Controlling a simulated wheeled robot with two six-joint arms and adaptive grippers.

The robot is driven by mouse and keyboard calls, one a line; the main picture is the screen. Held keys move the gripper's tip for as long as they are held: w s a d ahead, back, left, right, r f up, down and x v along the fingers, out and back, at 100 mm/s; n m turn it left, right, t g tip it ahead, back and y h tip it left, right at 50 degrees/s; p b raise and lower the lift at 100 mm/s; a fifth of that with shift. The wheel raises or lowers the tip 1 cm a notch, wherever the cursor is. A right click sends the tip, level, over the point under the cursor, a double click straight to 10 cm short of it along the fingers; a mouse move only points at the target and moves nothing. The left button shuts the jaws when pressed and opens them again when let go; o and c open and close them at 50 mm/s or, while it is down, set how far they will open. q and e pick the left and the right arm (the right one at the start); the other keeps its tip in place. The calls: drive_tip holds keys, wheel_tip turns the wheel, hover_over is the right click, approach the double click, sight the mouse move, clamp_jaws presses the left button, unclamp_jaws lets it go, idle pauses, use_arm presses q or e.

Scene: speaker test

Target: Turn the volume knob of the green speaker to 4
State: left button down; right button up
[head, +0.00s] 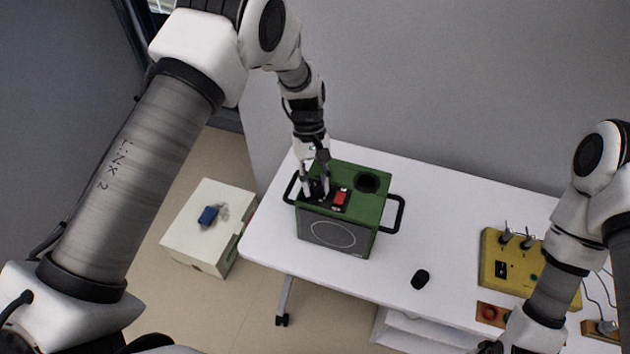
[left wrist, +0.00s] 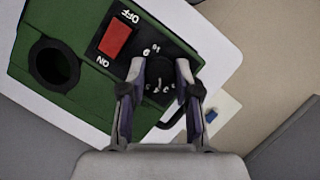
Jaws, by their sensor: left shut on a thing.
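The green speaker (head: 372,212) stands on the white table, with a dark front, black side handles and a round dark opening on top. Its top panel has a red switch (head: 341,198) marked ON and OFF, clear in the left wrist view (left wrist: 115,38). My left gripper (head: 315,192) reaches down from above onto the panel beside the switch. In the left wrist view its two fingers (left wrist: 161,72) are closed on the dark volume knob (left wrist: 160,84). White numbers show around the knob; the fingers hide some, and I cannot read its setting. My right gripper is out of view.
A yellow box with switches (head: 490,268) is at the table's right, near my right arm. A small black object (head: 420,279) lies right of the speaker. A pale box (head: 190,245) with a blue item (head: 208,215) stands left of the white table (head: 272,238).

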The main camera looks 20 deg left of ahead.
use_arm(q)
drive_tip(key=shift+f+m, duration=0.1)
drive_tip(key=shift+m, duration=0.5)
drive_tip(key=c, duration=0.8)
unclamp_jaws()
drive_tip(key=v, duration=1.2)
drive_tip(key=shift+w+d, duration=0.15)
drive_tip(key=shift+d, duration=0.1)
